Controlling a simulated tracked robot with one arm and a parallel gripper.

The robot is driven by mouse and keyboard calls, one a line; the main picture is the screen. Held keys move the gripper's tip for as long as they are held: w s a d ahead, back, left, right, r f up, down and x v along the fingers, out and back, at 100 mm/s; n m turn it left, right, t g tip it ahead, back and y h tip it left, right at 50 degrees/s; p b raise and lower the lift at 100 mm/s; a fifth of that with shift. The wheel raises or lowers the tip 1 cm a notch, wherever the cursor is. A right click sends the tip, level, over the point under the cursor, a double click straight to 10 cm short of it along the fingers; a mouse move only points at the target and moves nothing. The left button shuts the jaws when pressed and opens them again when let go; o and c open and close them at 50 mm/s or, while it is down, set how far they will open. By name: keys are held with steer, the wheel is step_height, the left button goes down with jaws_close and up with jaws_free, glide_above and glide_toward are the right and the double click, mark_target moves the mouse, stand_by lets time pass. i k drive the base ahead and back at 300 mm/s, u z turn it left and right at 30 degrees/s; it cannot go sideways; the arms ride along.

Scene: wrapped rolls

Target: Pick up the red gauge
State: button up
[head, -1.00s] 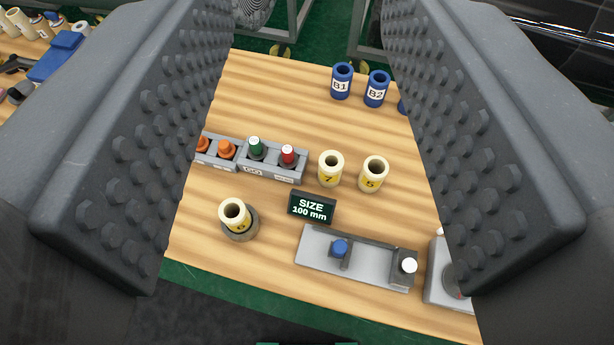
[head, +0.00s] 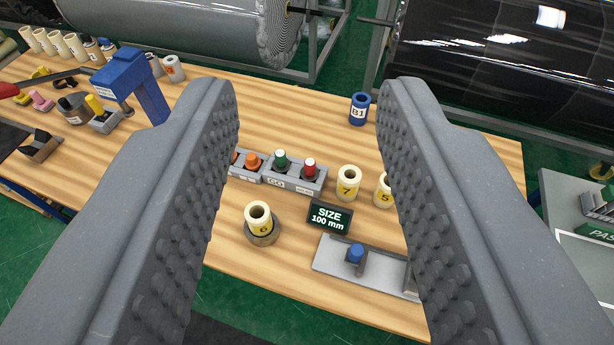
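The red gauge (head: 309,167) has a pale top and stands upright in the right slot of a small grey rack (head: 300,184) on the wooden table. A green gauge (head: 281,161) stands in the slot to its left. My gripper (head: 312,95) is open and empty. Its two studded fingers stand wide apart at the left and right of the view, with the rack seen between them. The left finger hides part of the rack's left end. I cannot tell how high the fingers are above the table.
Cream rolls 7 (head: 348,183) and 5 (head: 383,190) stand right of the rack. Roll 6 (head: 259,217), a size display (head: 329,217) and a grey fixture (head: 335,262) lie nearer. Blue roll B1 (head: 359,109) stands behind, and a blue press (head: 134,82) at left.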

mark_target(310, 173)
steer(key=u, duration=0.05)
steer(key=i, duration=0.9)
steer(key=z, duration=0.1)
